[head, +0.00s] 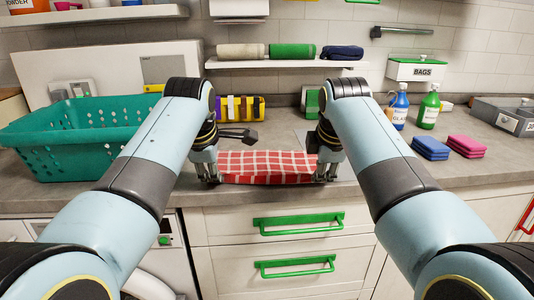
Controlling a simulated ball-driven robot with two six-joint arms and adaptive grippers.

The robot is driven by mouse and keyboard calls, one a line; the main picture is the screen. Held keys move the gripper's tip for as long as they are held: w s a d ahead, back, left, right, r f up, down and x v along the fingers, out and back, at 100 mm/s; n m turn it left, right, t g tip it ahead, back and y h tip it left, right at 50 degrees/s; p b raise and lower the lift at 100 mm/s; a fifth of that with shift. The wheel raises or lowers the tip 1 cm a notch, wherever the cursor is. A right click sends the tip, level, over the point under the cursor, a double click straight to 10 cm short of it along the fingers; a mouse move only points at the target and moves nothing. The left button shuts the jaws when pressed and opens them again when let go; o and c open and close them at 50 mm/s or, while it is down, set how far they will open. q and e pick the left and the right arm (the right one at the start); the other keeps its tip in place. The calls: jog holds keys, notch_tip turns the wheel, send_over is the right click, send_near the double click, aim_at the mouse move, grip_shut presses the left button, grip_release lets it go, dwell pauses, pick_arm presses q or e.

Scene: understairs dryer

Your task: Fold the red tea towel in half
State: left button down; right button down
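The red-and-white checked tea towel (268,166) lies on the grey counter close to its front edge, between my two grippers. My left gripper (207,173) points down at the towel's front left corner. My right gripper (327,172) points down at its front right corner. Both are at or touching the cloth. The fingertips are small and partly overlap the towel's sides, so I cannot tell whether they are closed on it. The towel's far corners are partly hidden by my arms.
A teal basket (75,135) stands at the left. A shelf (285,64) with rolled towels hangs behind. Green-handled drawers (290,222) are below.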

pick_arm(q)
jog(key=c, duration=1.2)
grip_release()
pick_arm(e)
jog(key=c, duration=1.2)
grip_release()
